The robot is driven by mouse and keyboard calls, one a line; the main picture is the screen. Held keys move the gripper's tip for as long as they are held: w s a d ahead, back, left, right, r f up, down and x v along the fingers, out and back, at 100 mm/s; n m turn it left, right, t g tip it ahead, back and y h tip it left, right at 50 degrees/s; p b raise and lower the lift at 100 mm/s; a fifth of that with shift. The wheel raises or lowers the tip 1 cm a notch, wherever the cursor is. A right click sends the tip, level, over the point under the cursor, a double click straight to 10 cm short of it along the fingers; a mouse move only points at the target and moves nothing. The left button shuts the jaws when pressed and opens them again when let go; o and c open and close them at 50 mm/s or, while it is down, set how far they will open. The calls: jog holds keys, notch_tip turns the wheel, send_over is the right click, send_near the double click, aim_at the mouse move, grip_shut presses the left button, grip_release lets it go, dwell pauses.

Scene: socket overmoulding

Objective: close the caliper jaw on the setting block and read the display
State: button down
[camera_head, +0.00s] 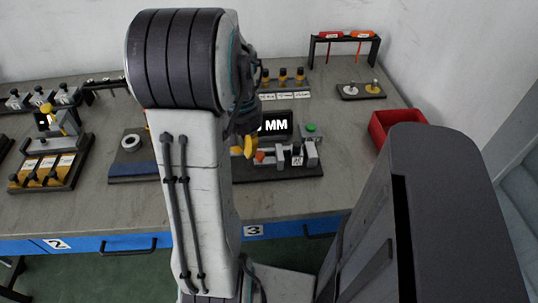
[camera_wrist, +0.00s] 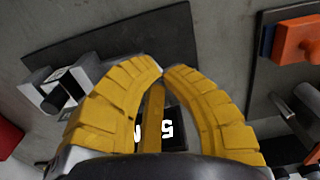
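The caliper fixture (camera_head: 280,174) sits on a dark base on the bench, partly hidden behind my arm. Its display (camera_head: 276,127) is lit and shows "MM"; my arm hides the rest. An orange knob (camera_head: 260,156) is on its left, and grey metal blocks (camera_head: 309,154) are at its right end. I cannot tell which is the setting block. My gripper (camera_wrist: 165,70) has yellow fingers with the tips together, above the fixture. A yellow strip shows between the fingers, with part of the display (camera_wrist: 167,130) behind it. Grey blocks (camera_wrist: 40,92) show left of the fingers, apart from them.
A red bin (camera_head: 380,130) stands right of the fixture. A small plate with two pins (camera_head: 362,90) and a rack with red-orange tools (camera_head: 344,36) are behind. A blue-edged block (camera_head: 133,165) and other fixtures stand left. The bench front between them is clear.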

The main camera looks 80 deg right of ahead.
aim_at(258, 153)
jog(key=shift+f, duration=0.2)
jog(key=shift+f+b, duration=1.15)
jog(key=shift+f, duration=0.15)
jog(key=shift+s+d+p, duration=0.1)
jog(key=shift+s+d, duration=0.15)
jog(key=shift+s, duration=0.45)
jog(key=shift+s+d+p, duration=0.1)
jog(key=shift+s+d, duration=0.15)
jog(key=shift+s, duration=0.4)
jog(key=shift+s+d+p, duration=0.1)
jog(key=shift+s+d, duration=0.15)
jog(key=shift+s, duration=0.45)
dwell(1.1)
jog(key=shift+w+a, duration=0.1)
jog(key=shift+w, duration=0.1)
dwell(0.3)
jog(key=shift+w+a, duration=0.1)
jog(key=shift+w, duration=0.2)
jog(key=shift+r, duration=0.2)
jog(key=shift+r+p, duration=3.4)
jog(key=shift+r, duration=0.45)
